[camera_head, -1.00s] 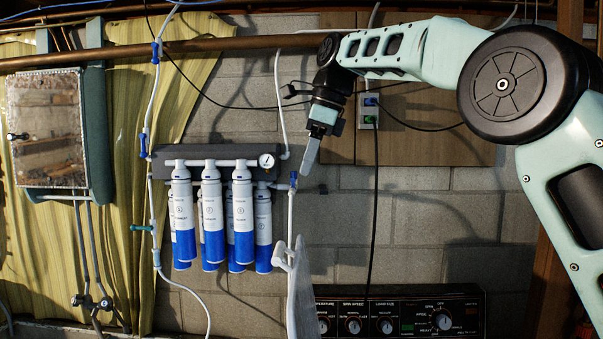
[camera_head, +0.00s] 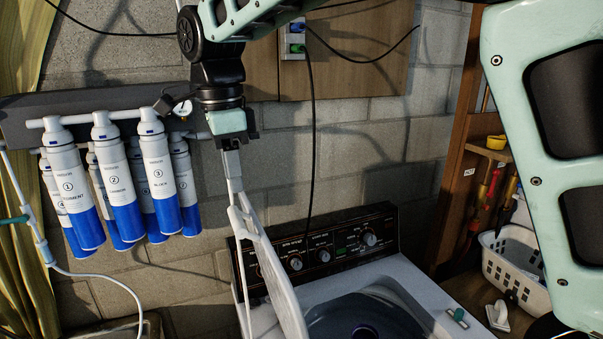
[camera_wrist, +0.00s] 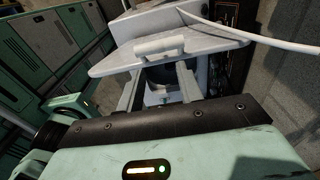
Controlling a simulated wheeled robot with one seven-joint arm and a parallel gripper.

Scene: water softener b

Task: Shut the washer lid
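The washer (camera_head: 412,277) is a white top-loader with a dark control panel (camera_head: 320,253) at its back. Its lid (camera_head: 284,290) stands raised on the left side of the open tub (camera_head: 365,318), seen nearly edge-on. My gripper (camera_head: 232,172) points down just above the lid's upper end. In the wrist view the lid (camera_wrist: 115,62) lies beyond the fingertips, with a white handle (camera_wrist: 158,46) on it. The two fingers of my gripper (camera_wrist: 158,78) are spread apart with nothing between them. I cannot tell whether a fingertip touches the lid.
Blue-and-white filter cartridges (camera_head: 115,190) hang on the wall to the left, close to my gripper. A white hose (camera_head: 105,275) runs below them. A white laundry basket (camera_head: 515,265) stands on the right. Space above the washer's right side is clear.

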